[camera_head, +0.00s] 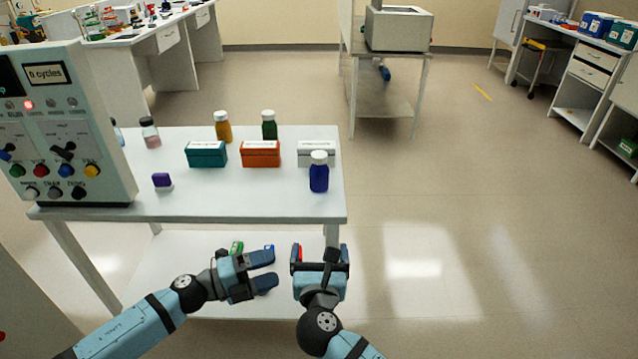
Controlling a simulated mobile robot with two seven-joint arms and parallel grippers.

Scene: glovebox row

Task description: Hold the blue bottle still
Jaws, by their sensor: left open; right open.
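The blue bottle (319,177) has a white cap and stands upright on the white table (240,205), near its right front corner. My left gripper (268,271) is open and empty, in front of the table's front edge, below and to the left of the bottle. My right gripper (319,256) is open and empty, also in front of the table edge, lower in the picture than the bottle. Neither gripper touches the bottle.
A white box (303,155) stands just behind the blue bottle. An orange box (260,154), a teal box (205,154), an amber bottle (223,127) and a green bottle (269,126) stand further back or left. A control panel (75,130) fills the table's left end.

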